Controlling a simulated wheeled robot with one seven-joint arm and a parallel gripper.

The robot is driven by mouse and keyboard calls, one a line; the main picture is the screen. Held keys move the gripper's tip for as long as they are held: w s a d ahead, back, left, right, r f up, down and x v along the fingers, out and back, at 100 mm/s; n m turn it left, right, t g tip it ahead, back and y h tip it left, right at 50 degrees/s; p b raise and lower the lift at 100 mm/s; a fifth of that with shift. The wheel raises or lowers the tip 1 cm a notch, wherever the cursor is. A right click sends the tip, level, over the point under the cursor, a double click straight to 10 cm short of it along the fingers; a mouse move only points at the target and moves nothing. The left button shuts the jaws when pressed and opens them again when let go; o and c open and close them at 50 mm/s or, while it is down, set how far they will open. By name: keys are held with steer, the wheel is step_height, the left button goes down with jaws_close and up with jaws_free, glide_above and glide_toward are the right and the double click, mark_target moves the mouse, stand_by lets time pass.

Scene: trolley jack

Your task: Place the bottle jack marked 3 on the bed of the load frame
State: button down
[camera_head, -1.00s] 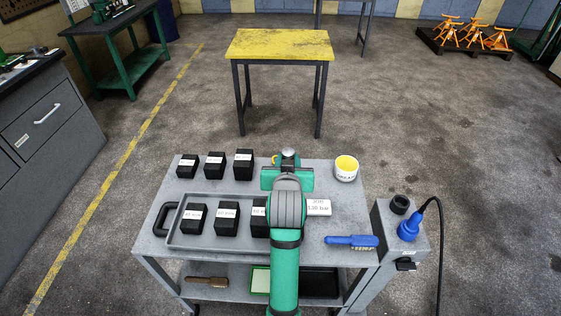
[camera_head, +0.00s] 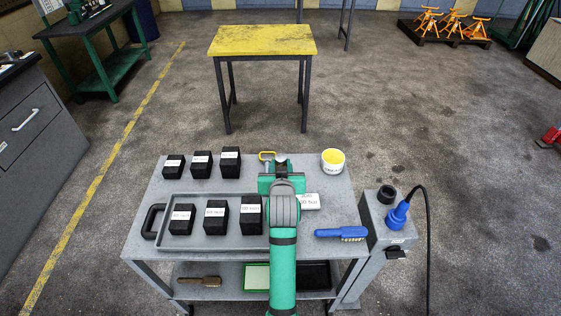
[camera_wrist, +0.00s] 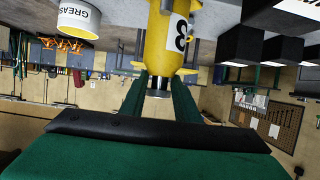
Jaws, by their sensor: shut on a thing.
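The yellow bottle jack marked 3 (camera_wrist: 172,45) fills the upper middle of the wrist view, which is upside down. My gripper (camera_wrist: 158,84) has its green fingers on either side of the jack's dark, silver-tipped neck and is shut on it. In the head view my gripper (camera_head: 281,180) is over the back of the trolley and hides most of the jack. I cannot tell whether the jack's base touches the trolley. I cannot make out the load frame for sure.
The grey trolley (camera_head: 340,205) carries several black blocks (camera_head: 201,165), a tray (camera_head: 200,247), a grease tub (camera_head: 333,161), a white label (camera_head: 308,201) and a blue brush (camera_head: 341,234). A yellow-topped table (camera_head: 262,40) stands beyond, with open floor around it.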

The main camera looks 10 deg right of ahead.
steer(key=shift+r, duration=0.25)
steer(key=c, duration=1.4)
jaws_free()
steer(key=shift+f, duration=0.35)
steer(key=shift+o, duration=0.2)
steer(key=shift+r, duration=0.1)
